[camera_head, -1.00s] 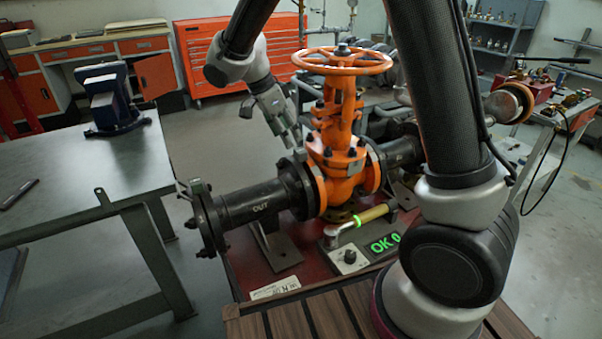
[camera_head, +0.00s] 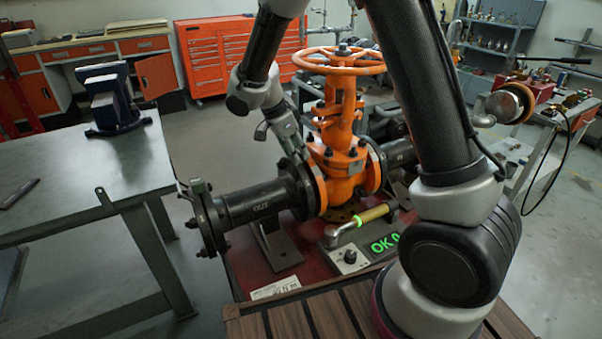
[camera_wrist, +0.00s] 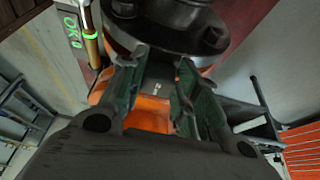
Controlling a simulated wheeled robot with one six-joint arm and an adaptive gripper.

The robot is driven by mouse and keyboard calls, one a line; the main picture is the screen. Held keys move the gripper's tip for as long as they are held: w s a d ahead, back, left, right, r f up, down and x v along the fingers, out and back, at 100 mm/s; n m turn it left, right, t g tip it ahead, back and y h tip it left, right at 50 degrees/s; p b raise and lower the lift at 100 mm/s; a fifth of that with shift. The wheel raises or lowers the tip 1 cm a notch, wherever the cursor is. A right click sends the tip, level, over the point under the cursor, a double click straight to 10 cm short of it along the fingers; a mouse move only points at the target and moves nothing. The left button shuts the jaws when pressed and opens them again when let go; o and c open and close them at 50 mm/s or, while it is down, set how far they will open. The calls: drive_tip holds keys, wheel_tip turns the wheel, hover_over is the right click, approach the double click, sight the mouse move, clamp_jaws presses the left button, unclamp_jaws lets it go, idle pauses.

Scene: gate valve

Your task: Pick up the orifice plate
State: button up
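The orange gate valve (camera_head: 340,165) stands upright between black flanged pipes. My gripper (camera_head: 299,152) reaches down to the joint between the valve's orange flange and the black OUT pipe (camera_head: 258,203). In the wrist view my gripper (camera_wrist: 158,88) is open, its two green-padded fingers apart. A narrow dark grey tab (camera_wrist: 157,85) with a small white mark shows between the fingers. It looks like the orifice plate's handle, but I cannot tell surely. The disc itself cannot be made out, and contact with the pads is unclear.
A torque wrench (camera_head: 360,218) with a yellow grip lies on a box showing green "OK" beside the valve. The orange handwheel (camera_head: 343,61) rises close to my arm. A steel table (camera_head: 85,170) with a blue vise (camera_head: 112,98) stands left.

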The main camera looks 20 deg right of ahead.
clamp_jaws()
wheel_tip(320, 180, up, 12)
drive_tip(key=w+a, duration=0.4)
drive_tip(key=w, duration=1.3)
drive_tip(key=shift+w, duration=0.3)
drive_tip(key=shift+a, duration=0.1)
